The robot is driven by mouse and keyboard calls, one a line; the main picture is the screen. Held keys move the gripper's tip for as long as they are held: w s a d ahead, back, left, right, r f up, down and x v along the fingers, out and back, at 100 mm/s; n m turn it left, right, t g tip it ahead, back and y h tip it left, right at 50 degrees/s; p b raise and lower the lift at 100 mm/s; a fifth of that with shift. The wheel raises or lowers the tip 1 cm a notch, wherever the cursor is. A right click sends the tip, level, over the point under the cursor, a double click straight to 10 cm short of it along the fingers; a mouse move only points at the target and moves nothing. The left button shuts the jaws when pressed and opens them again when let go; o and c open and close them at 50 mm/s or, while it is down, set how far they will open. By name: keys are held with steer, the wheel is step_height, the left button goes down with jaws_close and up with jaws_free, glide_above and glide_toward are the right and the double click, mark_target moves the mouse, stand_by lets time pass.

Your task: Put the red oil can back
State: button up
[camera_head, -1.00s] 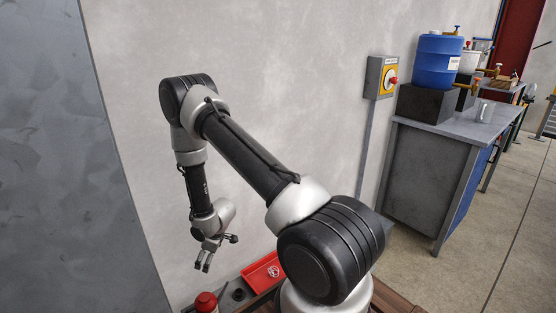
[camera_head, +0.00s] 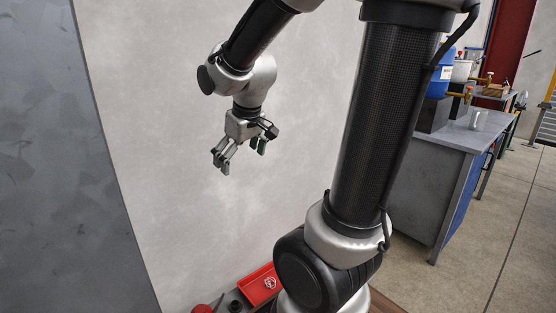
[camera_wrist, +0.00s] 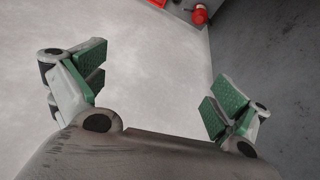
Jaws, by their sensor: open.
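The red oil can (camera_head: 202,308) shows only as a red top at the bottom edge of the head view; the rest is cut off. A red rounded object that looks like the same can (camera_wrist: 200,15) is small at the top of the wrist view. My gripper (camera_head: 243,155) is open and empty, in the air in front of the pale wall, well above the can. In the wrist view its green-padded fingers (camera_wrist: 155,90) stand wide apart with nothing between them.
A red tray (camera_head: 260,285) lies right of the can, beside a small dark round item (camera_head: 236,305). A pale wall (camera_head: 160,130) stands behind, and a grey panel (camera_head: 55,160) at left. A metal workbench (camera_head: 425,185) with a blue drum (camera_head: 438,83) stands at right.

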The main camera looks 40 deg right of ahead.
steer(key=s+r+m, duration=0.1)
steer(key=s+r, duration=0.1)
steer(key=s, duration=0.5)
steer(key=s+r, duration=0.2)
steer(key=s, duration=0.6)
steer(key=shift+s+r+m+y, duration=0.3)
steer(key=shift+r+m, duration=0.1)
